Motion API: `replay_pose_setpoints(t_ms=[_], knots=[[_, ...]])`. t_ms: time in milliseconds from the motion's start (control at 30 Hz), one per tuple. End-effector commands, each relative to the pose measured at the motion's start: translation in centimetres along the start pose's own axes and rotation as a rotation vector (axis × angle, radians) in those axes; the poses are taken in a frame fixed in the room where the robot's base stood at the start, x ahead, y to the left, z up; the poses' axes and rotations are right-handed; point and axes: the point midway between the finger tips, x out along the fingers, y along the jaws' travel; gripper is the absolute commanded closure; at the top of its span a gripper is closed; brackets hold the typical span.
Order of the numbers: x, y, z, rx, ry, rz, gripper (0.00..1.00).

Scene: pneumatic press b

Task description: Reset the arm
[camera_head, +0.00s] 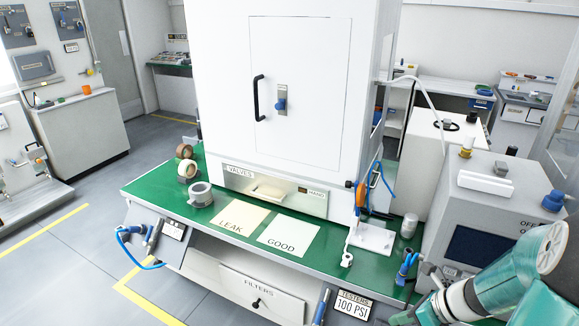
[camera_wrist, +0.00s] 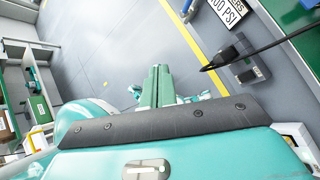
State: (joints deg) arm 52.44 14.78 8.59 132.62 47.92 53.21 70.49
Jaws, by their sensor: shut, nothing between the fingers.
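My gripper (camera_wrist: 160,70) shows in the wrist view with its two green fingers pressed together and nothing between them. It hangs over open grey floor and touches nothing that I can see. My teal arm (camera_head: 510,283) is folded low at the bottom right of the head view, in front of the grey tester box (camera_head: 485,205). The gripper's fingers cannot be made out in the head view.
The green bench (camera_head: 155,190) carries a white cabinet (camera_head: 300,80), tape rolls (camera_head: 200,194), and LEAK (camera_head: 240,216) and GOOD (camera_head: 288,236) sheets. A 100 PSI sign (camera_head: 352,306) is on its front; the sign also shows in the wrist view (camera_wrist: 228,10).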

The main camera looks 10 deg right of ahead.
Motion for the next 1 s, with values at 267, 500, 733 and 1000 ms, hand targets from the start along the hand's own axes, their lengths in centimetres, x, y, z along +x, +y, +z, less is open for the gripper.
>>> replay_pose_setpoints(t_ms=[267, 500, 733, 1000], knots=[[-2.1, 7.5, 5.3, -0.828, 0.244, 0.005, 1.00], [-4.4, 13.6, 8.2, -1.518, 0.432, 0.031, 1.00], [-7.3, 19.0, 10.0, -2.153, 0.612, 0.047, 1.00], [-9.9, 22.7, 10.7, -2.637, 0.778, 0.051, 1.00]])
